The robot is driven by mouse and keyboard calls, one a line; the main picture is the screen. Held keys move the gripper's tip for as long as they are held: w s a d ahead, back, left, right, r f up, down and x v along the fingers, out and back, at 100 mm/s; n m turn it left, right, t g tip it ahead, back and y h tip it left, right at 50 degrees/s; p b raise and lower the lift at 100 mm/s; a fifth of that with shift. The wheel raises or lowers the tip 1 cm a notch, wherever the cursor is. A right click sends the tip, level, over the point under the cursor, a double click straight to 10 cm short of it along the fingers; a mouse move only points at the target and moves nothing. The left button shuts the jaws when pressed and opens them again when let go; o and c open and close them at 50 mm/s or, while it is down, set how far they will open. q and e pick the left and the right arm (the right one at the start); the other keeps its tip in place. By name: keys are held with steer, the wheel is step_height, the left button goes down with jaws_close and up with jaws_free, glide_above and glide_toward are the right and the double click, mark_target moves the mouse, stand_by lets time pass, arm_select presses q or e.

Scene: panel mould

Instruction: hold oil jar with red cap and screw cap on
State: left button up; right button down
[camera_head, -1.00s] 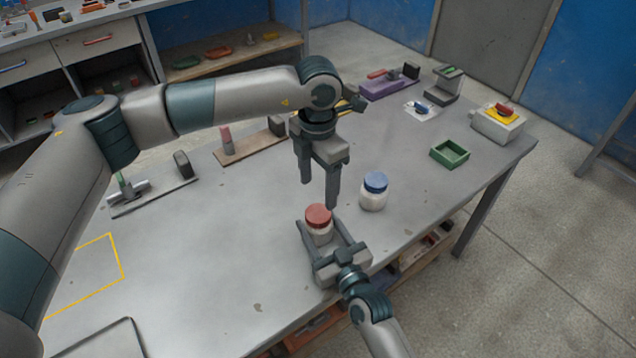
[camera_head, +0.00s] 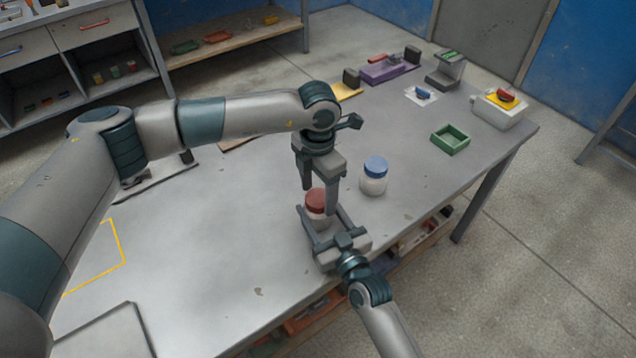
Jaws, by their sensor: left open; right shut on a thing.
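The oil jar with the red cap (camera_head: 316,201) stands near the table's front edge; the red cap sits on its top. My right gripper (camera_head: 320,217) is shut on the jar's body, one finger on each side. My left gripper (camera_head: 318,200) points down over the jar, its open fingers on either side of the red cap. One left finger covers part of the cap's right side, so I cannot tell whether the fingers touch it. Most of the jar's body is hidden by the grippers.
A white jar with a blue cap (camera_head: 375,176) stands close to the right. A green tray (camera_head: 450,138), a white box (camera_head: 498,110) and a purple block (camera_head: 388,68) are farther back. The table's left middle (camera_head: 215,230) is clear.

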arm_select(q)
steer(key=shift+f, duration=0.15)
steer(key=c, duration=1.1)
steer(key=o, duration=1.3)
steer(key=shift+c, duration=0.2)
step_height(320, 180, up, 12)
